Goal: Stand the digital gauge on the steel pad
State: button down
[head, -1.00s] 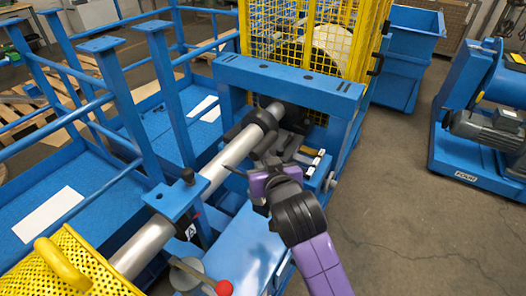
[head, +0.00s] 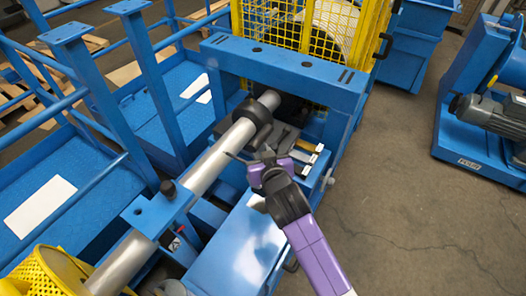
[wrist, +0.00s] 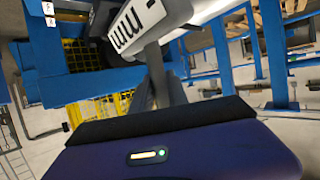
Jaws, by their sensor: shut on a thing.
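My gripper (head: 258,162) is above the blue machine frame, just right of the long steel shaft (head: 220,155). In the wrist view its dark fingers (wrist: 158,80) are closed at the lower end of a pale grey body with dark slots or digits, which I take to be the digital gauge (wrist: 150,22). The top of the gauge is cut off by the picture edge. In the head view the gauge is too small to make out and is partly hidden by my gripper. I cannot tell the steel pad for certain among the grey parts beyond my gripper.
A blue crossbeam (head: 285,62) and a yellow mesh guard (head: 275,20) stand beyond my gripper. A flat blue cover (head: 240,245) lies nearer. Blue railings (head: 95,85) are to the left. Floor (head: 400,190) is clear to the right.

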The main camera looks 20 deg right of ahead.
jog(key=shift+w+f+b, duration=0.1)
jog(key=shift+f+b, duration=2.65)
jog(key=shift+f, duration=0.35)
jog(key=shift+f+b, duration=0.45)
jog(key=shift+f, duration=0.1)
jog(key=c, duration=1.3)
grip_release()
jog(key=shift+o, duration=0.5)
jog(key=shift+s+f, duration=0.2)
jog(key=shift+f, duration=0.25)
jog(key=s+a+f+n+y, duration=0.1)
jog(key=s+a+n+y, duration=0.1)
jog(key=s, duration=2.4)
jog(key=s+d+r, duration=0.1)
jog(key=s+r, duration=0.3)
jog(key=s, duration=0.4)
jog(key=s+d+r+t, duration=0.1)
jog(key=s+r, duration=0.4)
jog(key=s, duration=0.4)
jog(key=shift+s+b, duration=0.3)
